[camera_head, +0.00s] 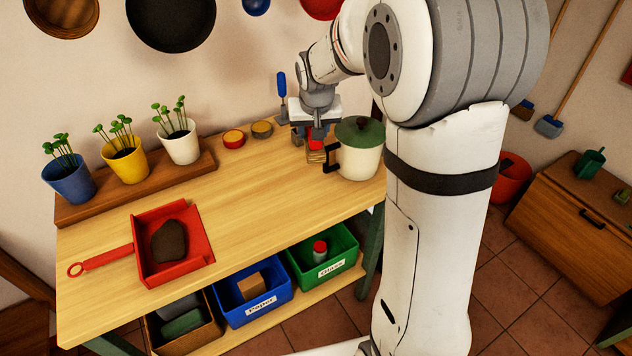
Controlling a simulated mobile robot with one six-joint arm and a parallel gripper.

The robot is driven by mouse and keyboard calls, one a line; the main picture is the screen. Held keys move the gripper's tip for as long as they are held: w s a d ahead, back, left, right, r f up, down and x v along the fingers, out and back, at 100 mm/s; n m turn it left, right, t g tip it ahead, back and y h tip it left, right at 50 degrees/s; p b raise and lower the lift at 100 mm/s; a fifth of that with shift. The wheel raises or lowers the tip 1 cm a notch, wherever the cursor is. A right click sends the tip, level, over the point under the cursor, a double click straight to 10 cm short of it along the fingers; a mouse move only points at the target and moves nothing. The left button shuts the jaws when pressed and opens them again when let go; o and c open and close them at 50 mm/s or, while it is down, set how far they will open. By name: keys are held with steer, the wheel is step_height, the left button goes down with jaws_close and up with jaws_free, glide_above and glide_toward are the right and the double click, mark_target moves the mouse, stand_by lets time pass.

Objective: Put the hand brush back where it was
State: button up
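My gripper (313,134) points down over the back right of the wooden table, just left of the green-lidded cream pot. A small red and light-brown thing (316,155) shows right under its fingers. It may be the hand brush, but it is small and partly hidden. I cannot tell whether the fingers are closed on it or apart from it. A red dustpan (204,254) lies at the table's front left, its handle to the left, with a dark lump (170,242) in it.
The pot (358,162) stands close right of my gripper. Two small bowls (233,139) and a blue-handled tool (282,84) are to its left. Potted seedlings (123,160) line a raised board. Bins (253,292) sit on the lower shelf. The table's middle (255,190) is clear.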

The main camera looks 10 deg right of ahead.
step_height(320, 180, down, 15)
steer(key=shift+r, duration=0.1)
stand_by(0.3)
steer(key=shift+f, duration=0.25)
steer(key=o, duration=0.9)
steer(key=shift+r, duration=0.1)
steer(key=shift+o, duration=0.2)
